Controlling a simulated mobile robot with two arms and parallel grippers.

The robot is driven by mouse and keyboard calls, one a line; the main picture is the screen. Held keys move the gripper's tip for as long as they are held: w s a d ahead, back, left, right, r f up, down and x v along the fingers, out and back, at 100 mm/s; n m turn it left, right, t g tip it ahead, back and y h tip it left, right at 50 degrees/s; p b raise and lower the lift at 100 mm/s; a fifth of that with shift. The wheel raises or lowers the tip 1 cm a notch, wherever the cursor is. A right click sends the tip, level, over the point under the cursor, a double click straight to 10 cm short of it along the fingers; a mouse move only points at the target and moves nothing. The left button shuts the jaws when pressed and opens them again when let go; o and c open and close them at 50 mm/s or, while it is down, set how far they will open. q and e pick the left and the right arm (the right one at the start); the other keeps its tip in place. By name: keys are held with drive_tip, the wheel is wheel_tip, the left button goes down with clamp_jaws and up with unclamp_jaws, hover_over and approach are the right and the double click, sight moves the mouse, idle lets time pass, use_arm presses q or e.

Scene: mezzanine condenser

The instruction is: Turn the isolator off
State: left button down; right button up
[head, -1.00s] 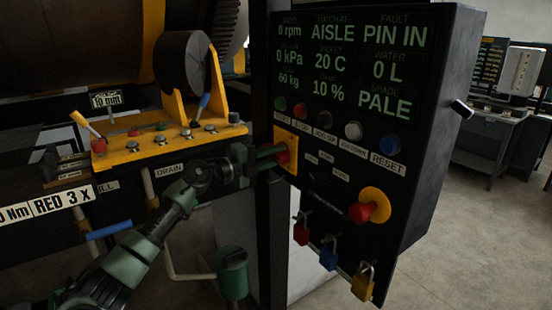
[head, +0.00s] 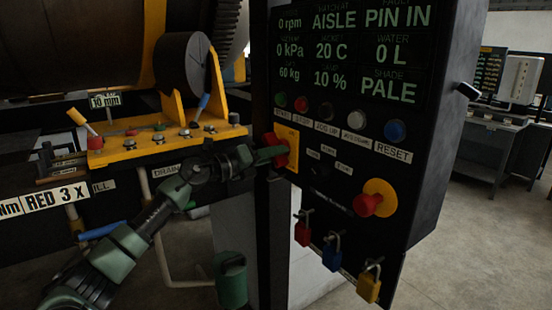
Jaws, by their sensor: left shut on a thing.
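The isolator is a red rotary handle (head: 282,150) on a yellow plate (head: 292,140) at the left edge of the black control panel (head: 450,60). My left gripper (head: 270,155) reaches in from the left and is shut on the red handle. The handle slants across the plate, and its lower part is partly hidden by the fingers. My right gripper is not in view.
A red emergency-stop button (head: 368,204) on a yellow disc sits lower right on the panel. Red (head: 303,232), blue (head: 332,256) and yellow (head: 369,286) padlocks hang below. A yellow tray (head: 135,153) lies left, above my forearm. Open floor lies right.

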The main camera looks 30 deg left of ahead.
use_arm(q)
drive_tip(key=shift+f+m, duration=0.1)
drive_tip(key=shift+m, duration=0.2)
drive_tip(key=c, duration=1.2)
unclamp_jaws()
drive_tip(key=shift+c, duration=0.2)
drive_tip(key=b+v, duration=0.4)
drive_tip(key=v, duration=0.3)
drive_tip(key=shift+s, duration=0.35)
drive_tip(key=shift+a, duration=0.15)
